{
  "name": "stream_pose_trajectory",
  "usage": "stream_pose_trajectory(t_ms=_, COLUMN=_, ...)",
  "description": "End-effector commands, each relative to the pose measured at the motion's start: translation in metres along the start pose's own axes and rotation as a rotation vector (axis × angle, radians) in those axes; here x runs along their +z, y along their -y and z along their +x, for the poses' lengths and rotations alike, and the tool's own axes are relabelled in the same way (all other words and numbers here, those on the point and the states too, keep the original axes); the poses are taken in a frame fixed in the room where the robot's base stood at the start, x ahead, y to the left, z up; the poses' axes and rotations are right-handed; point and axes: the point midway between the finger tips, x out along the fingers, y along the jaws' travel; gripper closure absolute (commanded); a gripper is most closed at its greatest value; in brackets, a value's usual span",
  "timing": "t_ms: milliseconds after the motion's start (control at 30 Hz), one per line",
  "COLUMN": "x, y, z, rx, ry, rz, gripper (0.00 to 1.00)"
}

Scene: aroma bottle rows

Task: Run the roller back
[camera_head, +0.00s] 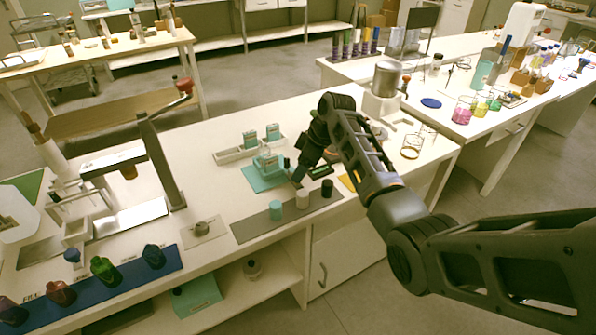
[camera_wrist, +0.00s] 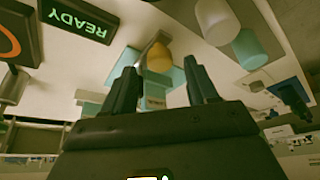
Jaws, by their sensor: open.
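My gripper (camera_head: 303,173) is over the table beside a teal mat (camera_head: 257,183), above the strip with the small cylinders. In the wrist view my gripper (camera_wrist: 162,85) has its two fingers apart with nothing held. A rounded orange-yellow piece (camera_wrist: 159,57) shows beyond and between the fingertips, near a teal block. I cannot tell whether this piece belongs to the roller. A pale teal device (camera_head: 267,163) stands on the teal mat. No roller can be made out with certainty; my arm hides part of that area.
A grey strip (camera_head: 250,229) holds a teal cylinder (camera_head: 275,210), a white cylinder (camera_head: 302,198) and a black cylinder (camera_head: 327,187). A dark READY sign (camera_wrist: 75,22) is close by. A tray (camera_head: 230,155) lies behind. A press-like stand (camera_head: 160,165) rises at left, with coloured bottles in front.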

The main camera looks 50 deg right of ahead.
Motion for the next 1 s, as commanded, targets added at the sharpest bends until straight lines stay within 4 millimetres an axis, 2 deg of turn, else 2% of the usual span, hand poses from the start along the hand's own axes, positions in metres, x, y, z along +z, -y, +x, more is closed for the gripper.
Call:
stream_pose_trajectory(t_ms=200, x=0.0, y=0.0, z=0.021, rx=0.0, ry=0.0, rz=0.0, gripper=0.42)
stream_pose_trajectory(t_ms=533, x=0.0, y=0.0, z=0.024, rx=0.001, ry=0.0, rz=0.0, gripper=0.43)
stream_pose_trajectory(t_ms=1000, x=0.0, y=0.0, z=0.024, rx=0.001, ry=0.0, rz=0.0, gripper=0.88)
